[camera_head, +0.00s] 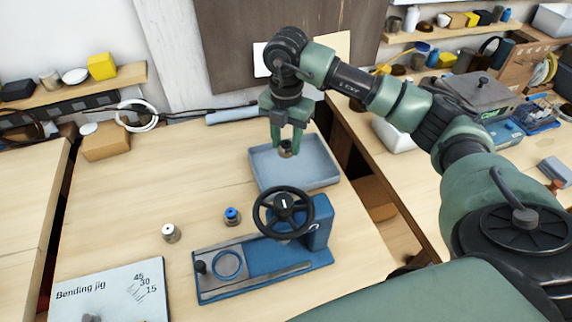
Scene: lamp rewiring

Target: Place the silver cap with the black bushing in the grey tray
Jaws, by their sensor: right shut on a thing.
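My right gripper (287,146) points down over the grey tray (318,172). Its fingers are shut on a small dark and silver piece, which looks like the silver cap with the black bushing (286,150). The fingers partly hide it. The held cap appears over the tray's inside, toward its back; its exact height above the tray floor is hard to tell. The rest of the tray looks empty. My left gripper is not in view.
A silver cap with a white top (171,234) and one with a blue top (232,216) stand on the bench. A blue press with a black handwheel (284,206) stands in front of the tray. A bending jig plate (110,295) lies at the front left.

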